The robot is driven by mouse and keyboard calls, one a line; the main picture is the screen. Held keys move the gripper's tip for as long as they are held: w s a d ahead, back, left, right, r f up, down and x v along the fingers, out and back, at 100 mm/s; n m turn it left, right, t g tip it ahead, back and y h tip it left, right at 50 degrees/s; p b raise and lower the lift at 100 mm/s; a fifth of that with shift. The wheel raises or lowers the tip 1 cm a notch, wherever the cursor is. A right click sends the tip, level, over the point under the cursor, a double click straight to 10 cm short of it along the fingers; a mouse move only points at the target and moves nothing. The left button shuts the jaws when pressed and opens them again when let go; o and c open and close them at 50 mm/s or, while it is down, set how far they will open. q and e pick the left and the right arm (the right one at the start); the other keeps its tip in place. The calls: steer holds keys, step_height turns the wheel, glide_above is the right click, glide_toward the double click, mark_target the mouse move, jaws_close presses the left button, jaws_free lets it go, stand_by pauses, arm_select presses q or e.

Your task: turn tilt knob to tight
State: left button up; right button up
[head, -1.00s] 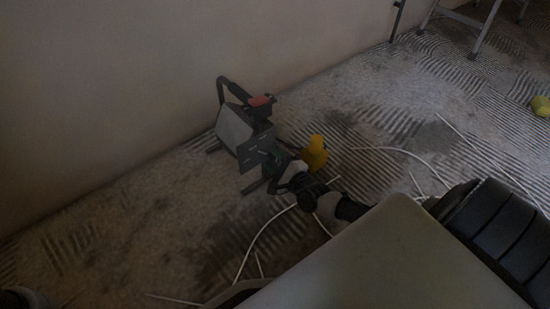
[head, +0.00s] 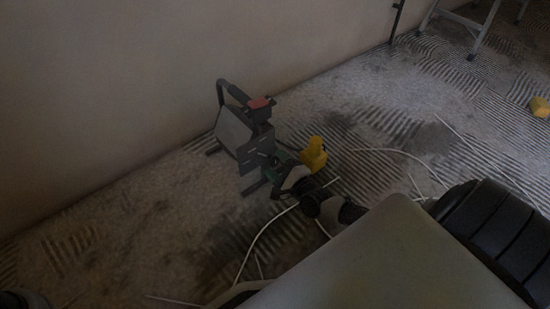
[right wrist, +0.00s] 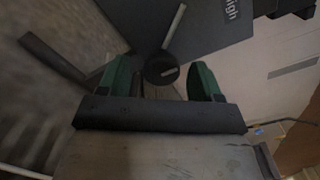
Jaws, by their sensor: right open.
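A dark grey panel-like device (head: 234,130) with a black handle and a red part on top stands on the floor by the wall. My right gripper (head: 277,170) is at its right side in the head view. In the right wrist view, a round black knob (right wrist: 161,70) with a pale bar across it lies between the green fingers of my right gripper (right wrist: 163,80). The fingers are apart, with visible gaps beside the knob. A pale pointer (right wrist: 174,27) and partly readable lettering show on the panel (right wrist: 215,30) beyond. My left gripper is not in view.
A yellow object (head: 314,155) stands just right of my right gripper. Pale cables (head: 258,232) lie on the ridged floor. Metal legs (head: 485,28) stand at the upper right, and another yellow object (head: 540,106) lies at the right edge.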

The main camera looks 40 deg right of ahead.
steer(key=s+p, duration=0.4)
steer(key=s, duration=0.5)
steer(key=shift+s+d, duration=0.25)
steer(key=shift+d, duration=0.15)
